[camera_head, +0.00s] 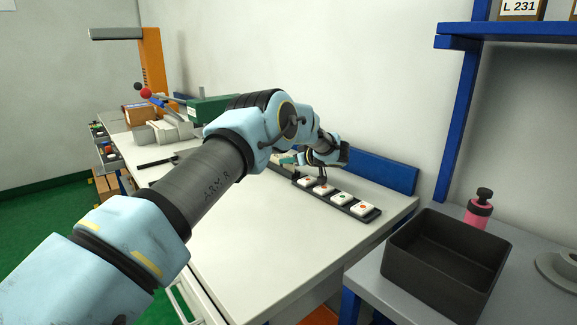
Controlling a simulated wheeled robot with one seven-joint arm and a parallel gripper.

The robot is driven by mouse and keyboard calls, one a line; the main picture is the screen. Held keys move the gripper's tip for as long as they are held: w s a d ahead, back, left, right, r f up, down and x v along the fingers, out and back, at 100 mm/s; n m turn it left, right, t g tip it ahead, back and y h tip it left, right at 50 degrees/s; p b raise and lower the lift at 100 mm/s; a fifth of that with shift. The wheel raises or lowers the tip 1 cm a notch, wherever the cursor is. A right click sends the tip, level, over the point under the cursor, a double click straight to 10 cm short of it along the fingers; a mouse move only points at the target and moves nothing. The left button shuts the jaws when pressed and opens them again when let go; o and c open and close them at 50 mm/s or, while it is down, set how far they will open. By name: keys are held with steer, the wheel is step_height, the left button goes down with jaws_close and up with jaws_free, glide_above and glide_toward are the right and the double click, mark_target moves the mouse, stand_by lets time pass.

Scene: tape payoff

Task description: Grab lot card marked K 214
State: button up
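My arm reaches across the white bench (250,255) from the lower left. My gripper (324,170) is at the back of the bench, above the left end of a black tray. It is small and partly hidden by my own wrist, so its opening cannot be made out. No card with a readable K 214 shows.
The black tray (372,215) holds several white blocks (342,198) with coloured dots. A blue backstop (385,172) stands behind it. An empty dark bin (445,268) and a pink bottle (478,210) stand on the grey right-hand table. The bench front is clear.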

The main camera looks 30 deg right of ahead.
jaws_close()
stand_by(0.4)
